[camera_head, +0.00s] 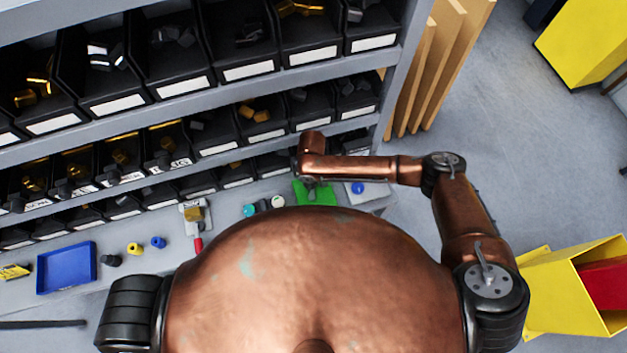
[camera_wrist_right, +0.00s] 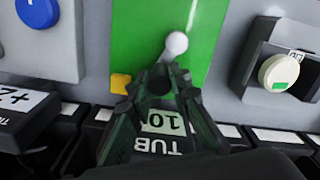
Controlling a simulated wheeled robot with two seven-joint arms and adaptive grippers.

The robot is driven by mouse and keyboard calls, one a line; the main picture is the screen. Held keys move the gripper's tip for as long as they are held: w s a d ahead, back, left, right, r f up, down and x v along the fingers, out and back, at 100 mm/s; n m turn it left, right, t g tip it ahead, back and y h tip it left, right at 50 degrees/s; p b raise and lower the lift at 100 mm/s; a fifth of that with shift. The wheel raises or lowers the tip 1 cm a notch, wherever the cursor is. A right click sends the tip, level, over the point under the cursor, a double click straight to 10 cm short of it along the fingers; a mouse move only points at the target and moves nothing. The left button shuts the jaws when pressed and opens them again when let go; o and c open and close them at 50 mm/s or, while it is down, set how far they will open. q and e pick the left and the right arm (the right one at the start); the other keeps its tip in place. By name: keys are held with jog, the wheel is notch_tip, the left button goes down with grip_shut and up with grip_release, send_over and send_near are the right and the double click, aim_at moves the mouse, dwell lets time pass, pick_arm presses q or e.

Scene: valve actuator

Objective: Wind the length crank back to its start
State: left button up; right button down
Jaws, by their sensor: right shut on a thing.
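A green panel (camera_head: 326,195) stands on the bench at the foot of the shelves; it fills the upper middle of the right wrist view (camera_wrist_right: 140,40). A pale round knob (camera_wrist_right: 176,43) stands out from it, apparently part of the length crank. My right gripper (camera_wrist_right: 169,72) is at the panel with its fingertips closed in at the knob's stem, shut on the crank. The fingers hide most of the crank, so its angle cannot be read. In the head view the right gripper (camera_head: 312,185) is small and dark below my wrist. My left gripper is out of view.
A blue button (camera_head: 358,188) on a grey plate is right of the green panel. A cream knob (camera_wrist_right: 280,73) in a dark housing stands on its other side. Bins with labels (camera_wrist_right: 165,125) lie close behind my fingers. A blue tray (camera_head: 66,268) is far left.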

jog(key=shift+s+a+n+p, duration=0.1)
jog(key=shift+a+n+p, duration=0.2)
jog(key=shift+n, duration=0.45)
jog(key=shift+a+n+p, duration=0.15)
jog(key=shift+a+n, duration=0.15)
jog(key=shift+n, duration=0.45)
jog(key=c, duration=1.8)
grip_release()
jog(key=shift+o, duration=0.2)
jog(key=shift+r, duration=0.1)
notch_tip(320, 180, up, 12)
